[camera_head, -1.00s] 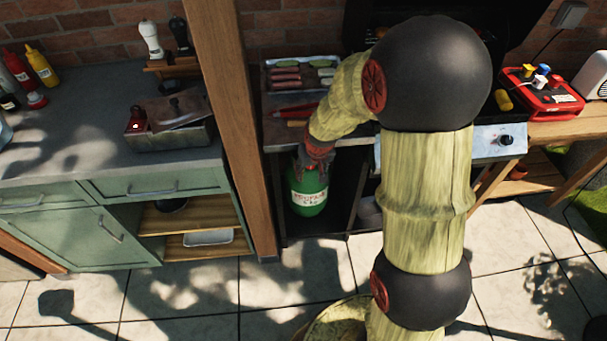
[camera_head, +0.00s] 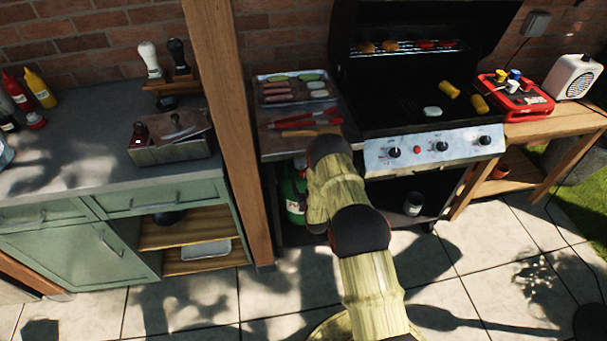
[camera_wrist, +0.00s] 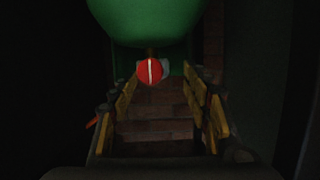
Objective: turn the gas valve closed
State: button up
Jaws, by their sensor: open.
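The green gas bottle (camera_head: 293,190) stands in the cabinet under the grill's side shelf, partly hidden by my arm in the head view. In the wrist view the bottle (camera_wrist: 150,20) fills the top of the picture. The gas valve, a round red knob (camera_wrist: 150,71) with a pale stripe, sits just beneath the bottle's green body in that picture. My gripper (camera_wrist: 160,82) is open. Its yellow-padded fingers lie left and right, with the knob in line with the gap, nearer the left fingertip. I cannot tell whether they touch it. The head view hides my gripper behind my arm.
A wooden post (camera_head: 236,130) stands left of the bottle cabinet. The side shelf above holds a food tray (camera_head: 262,93) and red tongs (camera_head: 305,123). The open grill (camera_head: 435,145) is to the right. The wrist view is dark at both sides.

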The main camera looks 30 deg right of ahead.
aim_at(304, 175)
jog(key=shift+s+d+f+t+h, duration=0.3)
jog(key=shift+s+f+t, duration=0.2)
jog(key=shift+t, duration=0.1)
jog(key=shift+w+d+t+h+b, duration=0.1)
jog(key=shift+w+d+t+b, duration=0.3)
jog(key=shift+w, duration=0.55)
jog(key=shift+w+d+t+h+b, duration=0.1)
jog(key=shift+w+d+t+b, duration=0.25)
jog(key=shift+w, duration=0.65)
jog(key=shift+w+d+t+h+b, duration=0.1)
jog(key=shift+w+d+t+b, duration=0.25)
jog(key=shift+w, duration=0.6)
jog(key=shift+c, duration=0.6)
jog(key=c, duration=1)
